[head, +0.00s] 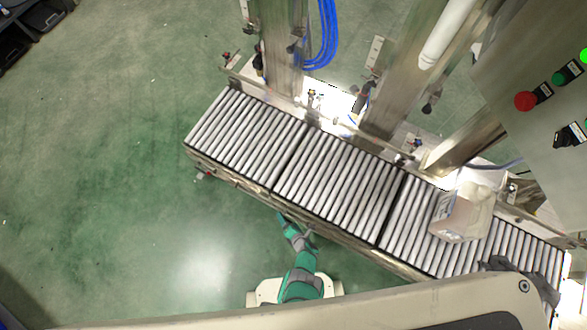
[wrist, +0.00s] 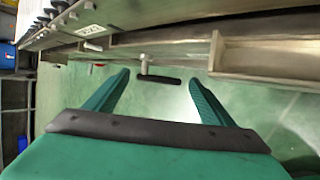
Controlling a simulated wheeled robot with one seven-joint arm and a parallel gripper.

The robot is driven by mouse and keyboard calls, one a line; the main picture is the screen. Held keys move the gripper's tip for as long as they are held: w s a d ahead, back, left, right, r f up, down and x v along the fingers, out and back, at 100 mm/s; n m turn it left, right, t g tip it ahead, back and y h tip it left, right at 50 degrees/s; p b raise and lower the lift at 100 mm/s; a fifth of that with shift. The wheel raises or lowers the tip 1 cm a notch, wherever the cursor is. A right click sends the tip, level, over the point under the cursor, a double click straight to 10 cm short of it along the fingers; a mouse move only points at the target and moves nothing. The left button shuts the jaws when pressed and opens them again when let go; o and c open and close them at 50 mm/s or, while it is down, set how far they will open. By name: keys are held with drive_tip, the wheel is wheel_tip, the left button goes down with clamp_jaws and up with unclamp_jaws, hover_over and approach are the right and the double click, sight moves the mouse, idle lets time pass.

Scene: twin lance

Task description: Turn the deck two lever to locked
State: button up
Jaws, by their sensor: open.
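In the wrist view a lever (wrist: 158,80) with a short pale stem and a dark crossbar sticks out below the conveyor's side rail. It shows between my gripper's (wrist: 160,75) two green fingers, which are spread apart with nothing held. I cannot tell how far beyond the fingertips the crossbar lies. A pale label plate (wrist: 91,31) is on the rail to the upper left; its print is too small to read surely. In the head view my gripper (head: 297,224) is at the near side of the middle roller deck (head: 335,187). The lever is not clear there.
A second small lever (head: 204,175) with a red part shows by the left roller deck (head: 240,135). A wrapped box (head: 462,214) sits on the right deck. A control panel (head: 535,85) with red and green buttons is at upper right. Green floor is clear at left.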

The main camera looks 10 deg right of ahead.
drive_tip(key=v, duration=1)
drive_tip(key=shift+r, duration=0.2)
drive_tip(key=shift+s, duration=0.1)
